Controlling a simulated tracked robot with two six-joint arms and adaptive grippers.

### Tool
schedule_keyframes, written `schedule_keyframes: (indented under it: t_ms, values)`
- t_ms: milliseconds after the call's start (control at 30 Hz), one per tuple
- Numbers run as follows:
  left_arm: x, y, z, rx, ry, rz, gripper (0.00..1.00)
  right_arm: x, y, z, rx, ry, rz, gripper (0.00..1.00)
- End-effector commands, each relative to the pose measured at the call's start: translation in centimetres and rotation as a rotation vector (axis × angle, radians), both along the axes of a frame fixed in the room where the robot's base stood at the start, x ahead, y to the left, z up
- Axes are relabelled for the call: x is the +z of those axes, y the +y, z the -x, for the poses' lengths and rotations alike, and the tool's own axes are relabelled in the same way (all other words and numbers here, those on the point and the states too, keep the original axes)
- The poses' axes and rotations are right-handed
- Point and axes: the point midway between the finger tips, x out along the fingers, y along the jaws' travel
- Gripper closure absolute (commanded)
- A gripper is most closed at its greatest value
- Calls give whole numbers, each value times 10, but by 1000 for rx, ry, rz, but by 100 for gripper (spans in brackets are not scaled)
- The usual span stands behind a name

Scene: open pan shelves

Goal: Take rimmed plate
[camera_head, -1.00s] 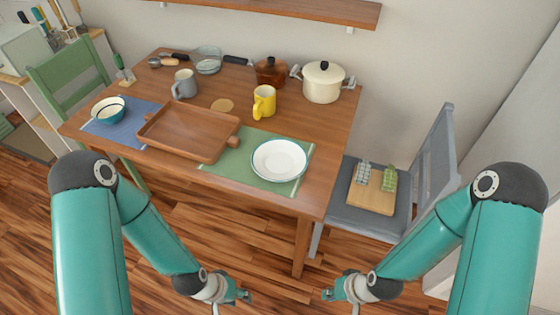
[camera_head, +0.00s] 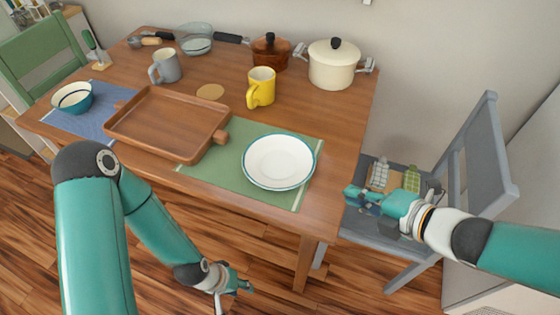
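The rimmed plate (camera_head: 279,162) is white with a dark teal rim. It lies flat on the green placemat (camera_head: 219,172) near the front right of the wooden table. My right gripper (camera_head: 352,198) is raised just beyond the table's right edge, to the right of the plate and apart from it. Its fingers point left toward the table; their gap is too small to make out. My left gripper (camera_head: 240,285) hangs low in front of the table, below the plate in the picture, with nothing visible in it.
A wooden tray (camera_head: 168,122) stands left of the plate. A yellow mug (camera_head: 261,88), grey mug (camera_head: 165,67), brown pot (camera_head: 270,52) and cream pot (camera_head: 332,65) stand behind. A bowl (camera_head: 73,98) is at left. A grey chair (camera_head: 482,150) stands close by my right arm.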

Motion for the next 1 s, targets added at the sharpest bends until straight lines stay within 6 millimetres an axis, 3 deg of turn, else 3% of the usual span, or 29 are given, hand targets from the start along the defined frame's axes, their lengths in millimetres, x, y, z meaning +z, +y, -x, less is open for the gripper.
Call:
schedule_keyframes:
  t_ms: [133,200,400,1000]
  values:
    - [6,0,0,0,0,0,60,-10,12,-10,-2,11,1,91]
    - [-9,0,0,0,-1,0,60,-24,22,-21,0,7,0,91]
    - [-24,0,0,0,0,0,60,-44,47,-48,-4,8,0,91]
    - [-32,0,0,0,0,0,60,-71,83,-88,-8,10,0,91]
